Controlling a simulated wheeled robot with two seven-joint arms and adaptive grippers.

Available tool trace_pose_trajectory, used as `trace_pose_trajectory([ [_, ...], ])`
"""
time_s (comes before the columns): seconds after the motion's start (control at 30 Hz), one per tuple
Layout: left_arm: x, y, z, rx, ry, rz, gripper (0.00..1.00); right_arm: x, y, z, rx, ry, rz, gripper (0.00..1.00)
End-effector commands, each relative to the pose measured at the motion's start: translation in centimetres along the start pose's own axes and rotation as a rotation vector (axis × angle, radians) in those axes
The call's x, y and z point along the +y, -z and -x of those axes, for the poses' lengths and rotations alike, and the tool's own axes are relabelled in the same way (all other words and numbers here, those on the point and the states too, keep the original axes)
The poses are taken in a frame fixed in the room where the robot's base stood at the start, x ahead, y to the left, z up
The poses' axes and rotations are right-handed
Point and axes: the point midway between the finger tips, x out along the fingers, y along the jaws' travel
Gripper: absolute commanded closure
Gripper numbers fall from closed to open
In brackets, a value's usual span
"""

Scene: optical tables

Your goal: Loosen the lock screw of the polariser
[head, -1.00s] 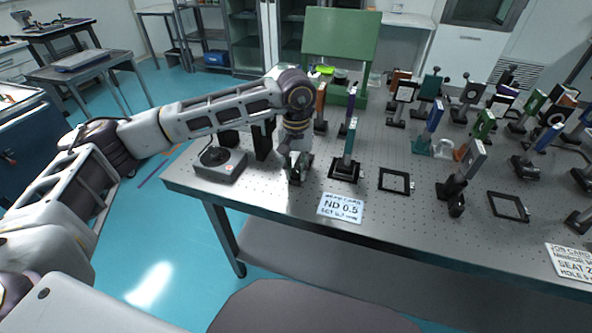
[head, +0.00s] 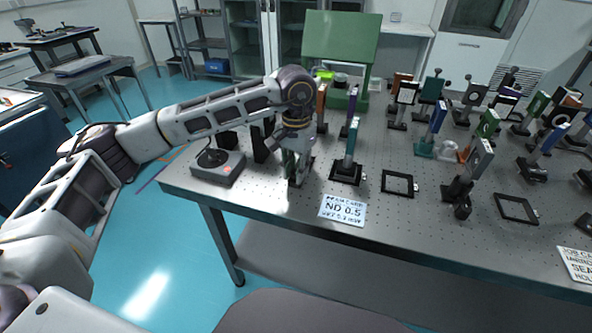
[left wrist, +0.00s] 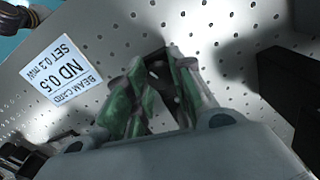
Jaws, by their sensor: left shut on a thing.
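My left gripper (head: 298,176) points down at the near left of the optical table (head: 300,215). It is shut on a small dark part (left wrist: 160,70), seen between its fingers in the left wrist view. This part seems to be the lock screw of the polariser, but the fingers hide most of it. I cannot make out the rest of the polariser behind the gripper. My right gripper is not in view.
A mounted plate (head: 351,142) stands close on the right. An ND 0.5 card (head: 342,210) lies in front. Empty square frames (head: 399,184) and several mounts lie further right.

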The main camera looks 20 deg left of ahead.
Motion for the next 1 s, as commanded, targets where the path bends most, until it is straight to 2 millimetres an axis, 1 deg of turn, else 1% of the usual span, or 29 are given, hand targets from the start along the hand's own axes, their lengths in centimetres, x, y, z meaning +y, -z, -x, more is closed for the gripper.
trace_pose_trajectory([
  [0.5, 0.05, -0.12, -0.08, -0.005, 0.000, -0.017, 1.00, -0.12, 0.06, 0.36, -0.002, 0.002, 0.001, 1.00],
  [0.53, 0.05, -0.13, -0.09, -0.005, 0.000, -0.017, 0.73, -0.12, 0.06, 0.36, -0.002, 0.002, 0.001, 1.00],
  [0.67, 0.03, -0.09, -0.06, -0.003, 0.000, -0.016, 0.56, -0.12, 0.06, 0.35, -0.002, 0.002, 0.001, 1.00],
  [0.7, 0.02, -0.08, -0.06, -0.003, 0.000, -0.016, 0.53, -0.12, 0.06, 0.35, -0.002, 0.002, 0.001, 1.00],
  [1.0, -0.01, -0.03, 0.01, -0.001, 0.000, -0.015, 0.53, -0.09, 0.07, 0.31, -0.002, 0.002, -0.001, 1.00],
])
